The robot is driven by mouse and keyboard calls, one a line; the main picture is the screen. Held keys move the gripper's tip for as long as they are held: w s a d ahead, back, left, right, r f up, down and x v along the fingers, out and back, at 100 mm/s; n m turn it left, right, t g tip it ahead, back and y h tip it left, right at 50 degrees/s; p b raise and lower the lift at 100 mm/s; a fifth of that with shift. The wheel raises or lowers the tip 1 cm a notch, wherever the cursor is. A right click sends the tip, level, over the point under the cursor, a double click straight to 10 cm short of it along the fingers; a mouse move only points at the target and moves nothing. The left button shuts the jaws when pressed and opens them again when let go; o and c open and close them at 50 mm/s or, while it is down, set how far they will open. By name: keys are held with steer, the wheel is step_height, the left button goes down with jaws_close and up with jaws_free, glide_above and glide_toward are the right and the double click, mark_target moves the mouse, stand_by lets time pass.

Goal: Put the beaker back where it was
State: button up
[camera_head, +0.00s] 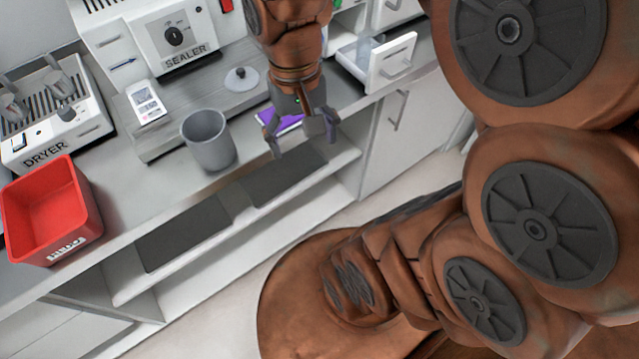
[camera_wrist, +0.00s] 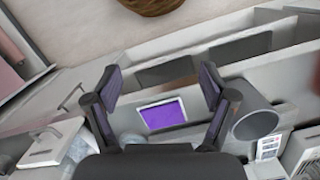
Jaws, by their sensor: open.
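The beaker (camera_head: 208,141), a plain grey open-topped cup, stands upright on the counter in the head view, left of my gripper (camera_head: 303,146). In the wrist view the beaker (camera_wrist: 256,118) shows at the right, just outside the right finger and partly hidden by it. My gripper is open with nothing between its fingers (camera_wrist: 160,82). It hangs over the counter's front part, above a flat purple pad (camera_head: 289,122). The pad (camera_wrist: 163,114) shows between the fingers in the wrist view.
A sealer (camera_head: 178,45), a dryer (camera_head: 48,125) and a red bin (camera_head: 45,213) stand on the counter. A round lid with a knob (camera_head: 241,79) lies behind the beaker. A white drawer (camera_head: 388,62) stands open to the right. Open shelves lie below the counter edge.

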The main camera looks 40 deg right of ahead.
steer(key=s+a+f+n, duration=0.2)
steer(key=s+f+n, duration=0.1)
steer(key=s, duration=0.4)
steer(key=shift+s+a+f+n, duration=0.15)
steer(key=shift+s+f+n, duration=0.05)
steer(key=shift+f+n, duration=0.2)
